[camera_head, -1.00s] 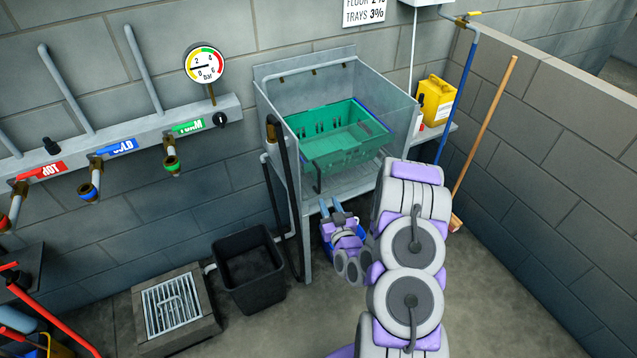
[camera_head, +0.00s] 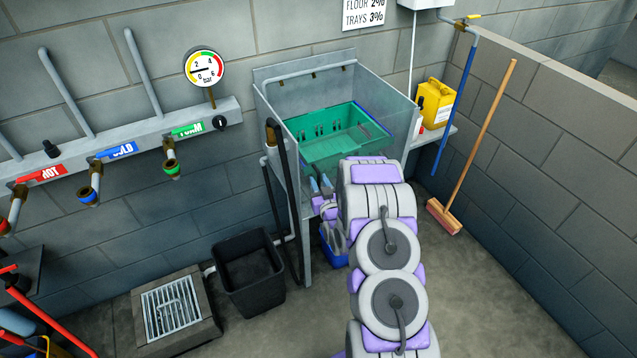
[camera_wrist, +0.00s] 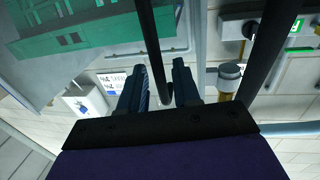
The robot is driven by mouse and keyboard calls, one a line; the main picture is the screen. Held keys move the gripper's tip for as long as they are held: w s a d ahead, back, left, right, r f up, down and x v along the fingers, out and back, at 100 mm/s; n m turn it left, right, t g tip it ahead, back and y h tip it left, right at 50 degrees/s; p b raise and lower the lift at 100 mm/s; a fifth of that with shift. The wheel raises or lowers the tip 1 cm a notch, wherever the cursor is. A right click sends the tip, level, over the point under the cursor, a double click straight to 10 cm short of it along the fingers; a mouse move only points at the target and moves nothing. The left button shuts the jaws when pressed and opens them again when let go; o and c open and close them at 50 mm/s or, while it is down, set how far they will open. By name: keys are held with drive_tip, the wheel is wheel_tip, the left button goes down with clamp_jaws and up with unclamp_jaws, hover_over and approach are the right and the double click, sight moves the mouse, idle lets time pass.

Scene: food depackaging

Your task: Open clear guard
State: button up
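The clear guard (camera_head: 279,128) is a see-through panel across the front of the metal sink, with the green tray (camera_head: 318,146) visible behind it. In the wrist view the guard (camera_wrist: 60,85) fills the upper left. A dark bar handle (camera_wrist: 152,50) runs down from the top, and its bent lower end lies between my fingers. My gripper (camera_head: 320,185) is at the front of the sink, near the guard's lower edge. In the wrist view my gripper (camera_wrist: 160,88) is open, with a finger on each side of the handle and gaps visible. My arm hides part of the sink front.
A black hose (camera_head: 282,185) hangs at the sink's left front. A black bin (camera_head: 249,275) and floor drain (camera_head: 170,307) lie left. A blue bucket (camera_head: 333,258) is below the sink. A yellow container (camera_head: 435,102) and broom (camera_head: 478,150) stand right.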

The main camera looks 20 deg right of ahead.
drive_tip(key=shift+w, duration=0.5)
clamp_jaws()
idle(0.3)
